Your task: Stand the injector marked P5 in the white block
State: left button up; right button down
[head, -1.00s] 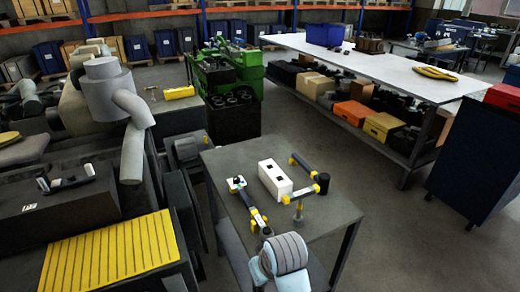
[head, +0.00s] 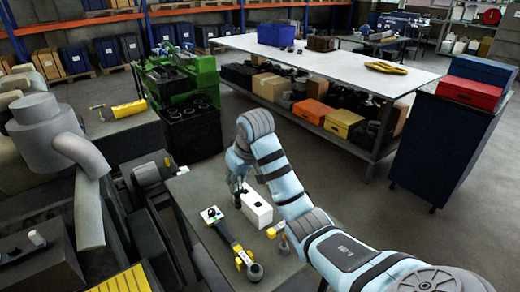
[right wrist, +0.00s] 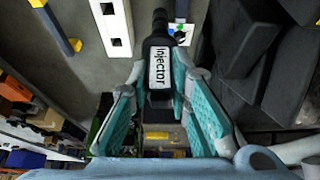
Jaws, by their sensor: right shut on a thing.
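My right gripper (head: 239,180) is above the left end of the white block (head: 257,208). In the right wrist view its fingers (right wrist: 160,88) are shut on a dark injector (right wrist: 158,42) with a white label reading "Injector". No P5 mark is readable. The injector's far end points past the fingertips, beside the block, which shows at the top left of that view (right wrist: 110,28) with dark square openings. In the head view the held injector is small and dark, and I cannot tell whether it touches the block. My left gripper is not in view.
A dark long tool with yellow parts (head: 227,238) lies on the grey table left of the block.

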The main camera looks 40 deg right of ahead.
jog(key=w+d+r+p, duration=0.1)
jog(key=w+d+r, duration=0.35)
jog(key=d, duration=0.45)
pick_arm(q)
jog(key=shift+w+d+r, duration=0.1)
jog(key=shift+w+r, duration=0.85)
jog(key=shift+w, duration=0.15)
pick_arm(e)
notch_tip(320, 180, down, 9)
jog(key=d, duration=0.1)
jog(key=shift+s, duration=0.35)
jog(key=shift+s+a, duration=0.15)
jog(key=shift+s, duration=0.1)
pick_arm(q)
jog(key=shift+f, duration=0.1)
pick_arm(e)
jog(key=shift+f, duration=0.1)
